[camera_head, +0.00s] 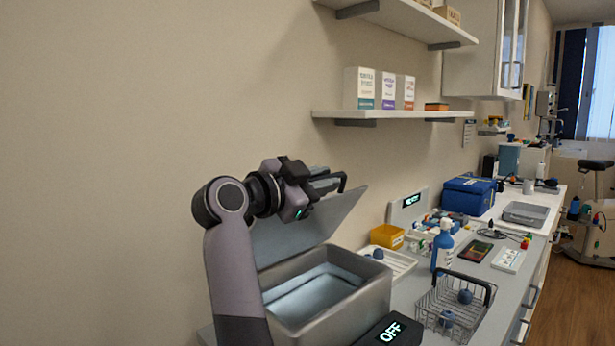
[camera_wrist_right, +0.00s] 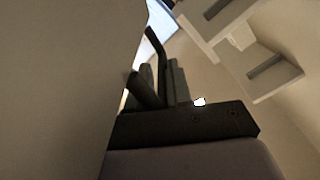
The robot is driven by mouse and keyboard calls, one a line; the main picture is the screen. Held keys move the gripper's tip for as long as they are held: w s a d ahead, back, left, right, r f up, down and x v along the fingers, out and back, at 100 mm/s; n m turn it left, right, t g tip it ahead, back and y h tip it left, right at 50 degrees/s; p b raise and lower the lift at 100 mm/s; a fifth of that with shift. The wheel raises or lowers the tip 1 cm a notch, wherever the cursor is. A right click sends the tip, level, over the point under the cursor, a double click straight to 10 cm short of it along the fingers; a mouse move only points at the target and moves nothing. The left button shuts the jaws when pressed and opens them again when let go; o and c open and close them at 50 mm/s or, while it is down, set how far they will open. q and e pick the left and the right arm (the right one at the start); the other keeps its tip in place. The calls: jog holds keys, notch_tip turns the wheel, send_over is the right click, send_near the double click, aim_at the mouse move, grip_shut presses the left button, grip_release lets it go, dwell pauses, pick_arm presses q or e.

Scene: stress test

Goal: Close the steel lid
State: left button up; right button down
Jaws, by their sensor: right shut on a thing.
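The steel lid (camera_head: 312,225) stands tilted open above the steel tub (camera_head: 378,292), which holds what looks like clear liquid. My right gripper (camera_head: 328,183) is at the lid's upper edge, shut on the lid's black handle (camera_head: 342,181). In the right wrist view a flat grey surface, apparently the lid (camera_wrist_right: 55,90), fills the left side. My right gripper's fingers (camera_wrist_right: 158,88) are beside the dark handle (camera_wrist_right: 156,42) there; the exact contact is hard to see. My left gripper is not in view.
A black box reading OFF (camera_head: 388,331) sits at the tub's front right. A wire basket (camera_head: 460,325) with blue balls, a blue spray bottle (camera_head: 442,247), a yellow bin (camera_head: 387,236) and a blue case (camera_head: 468,195) stand rightward. Wall shelves (camera_head: 395,114) hang above.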

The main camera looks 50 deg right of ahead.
jog(key=shift+s+a+f+m, duration=0.1)
jog(key=shift+s+f+m, duration=0.4)
jog(key=shift+s, duration=0.15)
jog(key=c, duration=1.2)
grip_release()
jog(key=shift+o, duration=0.2)
jog(key=a+b, duration=0.1)
jog(key=a, duration=0.6)
jog(key=shift+w, duration=0.4)
